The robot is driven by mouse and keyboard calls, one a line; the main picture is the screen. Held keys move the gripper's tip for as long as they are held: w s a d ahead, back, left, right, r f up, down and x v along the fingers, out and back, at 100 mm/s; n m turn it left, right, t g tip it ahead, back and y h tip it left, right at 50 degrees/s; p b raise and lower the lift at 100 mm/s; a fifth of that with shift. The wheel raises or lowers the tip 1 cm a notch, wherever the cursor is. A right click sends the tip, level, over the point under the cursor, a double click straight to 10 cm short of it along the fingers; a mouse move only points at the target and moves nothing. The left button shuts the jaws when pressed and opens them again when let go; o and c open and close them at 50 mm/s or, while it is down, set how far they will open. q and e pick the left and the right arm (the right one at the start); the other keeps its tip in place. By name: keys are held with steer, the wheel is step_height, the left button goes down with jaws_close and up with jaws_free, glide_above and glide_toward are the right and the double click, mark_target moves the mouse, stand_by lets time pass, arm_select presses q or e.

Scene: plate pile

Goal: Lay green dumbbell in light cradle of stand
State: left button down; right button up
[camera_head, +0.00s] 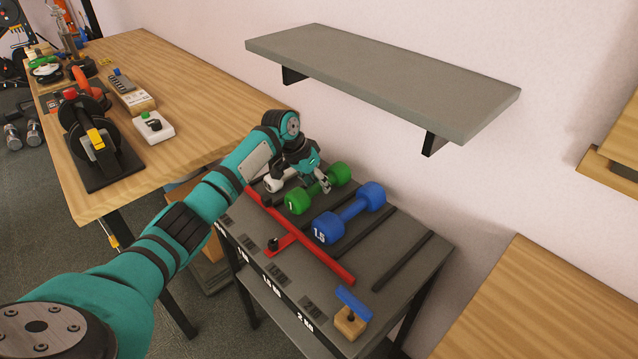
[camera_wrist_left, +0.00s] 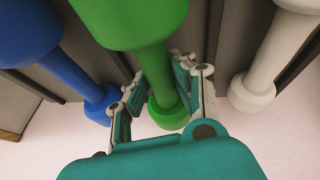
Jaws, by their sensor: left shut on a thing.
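The green dumbbell (camera_head: 299,200), marked 1, lies between the white dumbbell and the blue dumbbell over the dark stand (camera_head: 388,231). My left gripper (camera_head: 321,183) is shut on its handle from above. In the left wrist view the two fingers flank the green handle (camera_wrist_left: 156,75). I cannot tell whether the dumbbell touches the stand. The stand has several slots divided by dark ribs, with labels along its front edge. The label of the slot below the green dumbbell is not readable. My right gripper is not in view.
The blue dumbbell (camera_head: 373,196) is close on the right, the white dumbbell (camera_head: 275,184) close on the left. A grey shelf (camera_head: 390,80) hangs above. The rightmost slot is empty.

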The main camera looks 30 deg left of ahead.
arm_select(q)
steer(key=shift+w+f, duration=0.1)
steer(key=shift+f, duration=0.2)
stand_by(0.5)
